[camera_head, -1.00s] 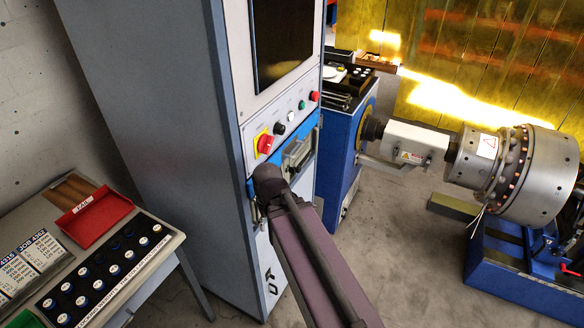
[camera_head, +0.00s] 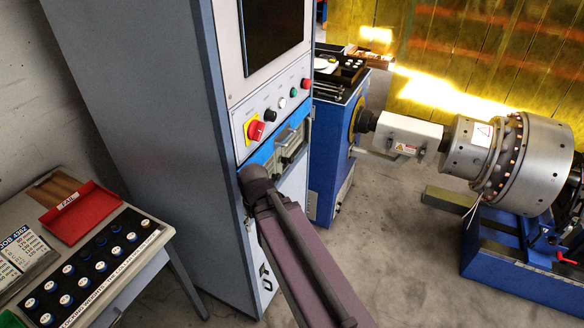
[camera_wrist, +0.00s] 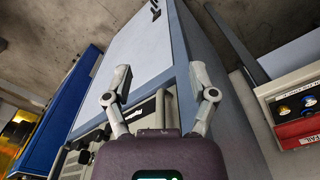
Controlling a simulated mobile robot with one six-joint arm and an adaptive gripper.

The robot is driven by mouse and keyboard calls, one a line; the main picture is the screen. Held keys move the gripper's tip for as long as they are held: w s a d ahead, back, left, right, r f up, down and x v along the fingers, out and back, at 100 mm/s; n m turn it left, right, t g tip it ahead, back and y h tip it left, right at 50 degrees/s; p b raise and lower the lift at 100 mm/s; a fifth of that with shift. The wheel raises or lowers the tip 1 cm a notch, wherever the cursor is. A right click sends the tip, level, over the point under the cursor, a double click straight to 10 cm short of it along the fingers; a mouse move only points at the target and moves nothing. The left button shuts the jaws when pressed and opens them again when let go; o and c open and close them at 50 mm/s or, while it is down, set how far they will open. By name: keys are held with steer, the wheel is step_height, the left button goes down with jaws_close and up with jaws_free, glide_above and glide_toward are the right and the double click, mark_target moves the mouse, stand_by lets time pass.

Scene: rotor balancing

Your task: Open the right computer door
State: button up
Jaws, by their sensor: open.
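The grey cabinet (camera_head: 130,120) stands left of centre in the head view. Below its button panel, a dark computer front with a silver handle (camera_head: 290,138) sits under a blue strip. My arm covers its lower left part, so I cannot tell where its door edges lie. In the wrist view my gripper (camera_wrist: 160,70) is open and empty, fingers apart, in front of the cabinet's pale lower panel (camera_wrist: 145,55). The computer front (camera_wrist: 85,152) shows at lower left, partly behind the fingers and palm. No contact is visible. My fingers are hidden in the head view.
A red emergency switch (camera_head: 256,130) protrudes above the computer. A desk with a red tray (camera_head: 80,212) and several round weights stands at left. A blue machine (camera_head: 333,145) stands right of the cabinet, with a large metal rotor (camera_head: 520,165) further right. Floor lies open between.

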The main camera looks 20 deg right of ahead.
step_height(320, 180, down, 16)
steer(key=w+y+b, duration=0.1)
steer(key=w+b, duration=0.2)
steer(key=b, duration=1.2)
steer(key=n+t+y+b, duration=0.5)
steer(key=n+t+y, duration=0.4)
steer(key=t, duration=0.5)
glide_toward(291, 160)
steer(key=s+d+f+m+y, duration=0.1)
steer(key=s+d, duration=0.1)
steer(key=d, duration=0.1)
steer(key=shift+d+f, duration=0.15)
steer(key=shift+d, duration=0.05)
steer(key=x, duration=1.4)
steer(key=shift+s, duration=0.1)
